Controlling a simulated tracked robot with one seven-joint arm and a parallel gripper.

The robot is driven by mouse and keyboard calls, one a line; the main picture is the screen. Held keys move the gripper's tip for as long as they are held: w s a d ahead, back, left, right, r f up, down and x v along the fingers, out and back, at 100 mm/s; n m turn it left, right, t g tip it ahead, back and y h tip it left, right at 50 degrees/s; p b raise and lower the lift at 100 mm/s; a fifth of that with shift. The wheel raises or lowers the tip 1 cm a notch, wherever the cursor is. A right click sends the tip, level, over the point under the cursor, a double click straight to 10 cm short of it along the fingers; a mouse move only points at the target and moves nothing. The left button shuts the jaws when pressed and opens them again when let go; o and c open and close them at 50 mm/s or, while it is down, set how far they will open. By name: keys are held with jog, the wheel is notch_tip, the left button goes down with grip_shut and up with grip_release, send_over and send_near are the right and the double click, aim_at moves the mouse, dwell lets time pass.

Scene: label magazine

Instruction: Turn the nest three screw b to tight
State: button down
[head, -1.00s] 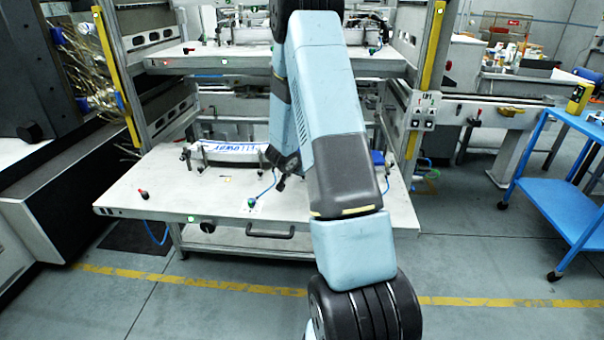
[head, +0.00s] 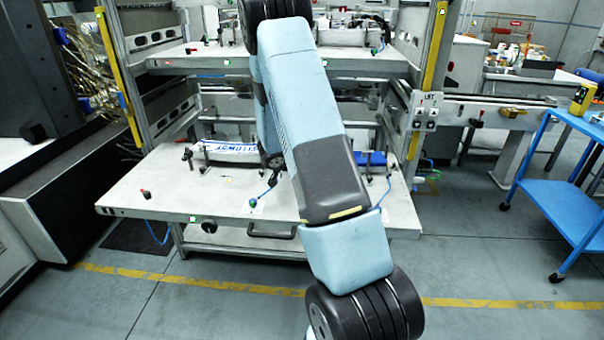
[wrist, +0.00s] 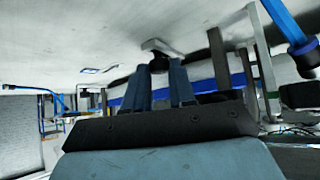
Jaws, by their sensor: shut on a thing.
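In the wrist view, my gripper (wrist: 160,88) has its two blue-grey fingers on either side of a dark round screw head (wrist: 159,64). It is shut on this screw, which sits at a small metal bracket (wrist: 156,46) on the pale plate. No label shows which screw it is, and its turn angle cannot be read. The lower plate (head: 150,180) there carries a white strip with blue lettering (head: 232,148) and a blue part (head: 372,159), one on each side of my arm.
An upper shelf (head: 190,62) with similar fixtures lies above the lower plate. Yellow-edged posts (head: 432,60) flank the rack. A blue cart (head: 560,185) stands at the right. In the wrist view, upright metal bars (wrist: 217,58) stand close to the right of the fingers.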

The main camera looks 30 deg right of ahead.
jog(key=shift+w+a+f, duration=0.1)
jog(key=shift+a, duration=0.1)
jog(key=c, duration=0.9)
grip_release()
jog(key=shift+c, duration=0.2)
jog(key=shift+d+n+t, duration=0.1)
jog(key=shift+n+t, duration=0.2)
jog(key=shift+s+d+n+t+y, duration=0.2)
jog(key=shift+n+t+y, duration=0.4)
jog(key=shift+n, duration=0.5)
jog(key=shift+s+d+n+t+y, duration=0.2)
jog(key=shift+n+t+y, duration=0.2)
jog(key=shift+n+t, duration=0.55)
jog(key=shift+s+d+n+t+y, duration=0.15)
jog(key=shift+n+t+y, duration=0.4)
jog(key=shift+n, duration=0.55)
jog(key=shift+s+d+n+t+y, duration=0.1)
jog(key=shift+n+t+y, duration=0.1)
jog(key=shift+n+y, duration=0.7)
jog(key=shift+d+n+y, duration=0.15)
jog(key=shift+n+y, duration=0.4)
jog(key=shift+n, duration=0.6)
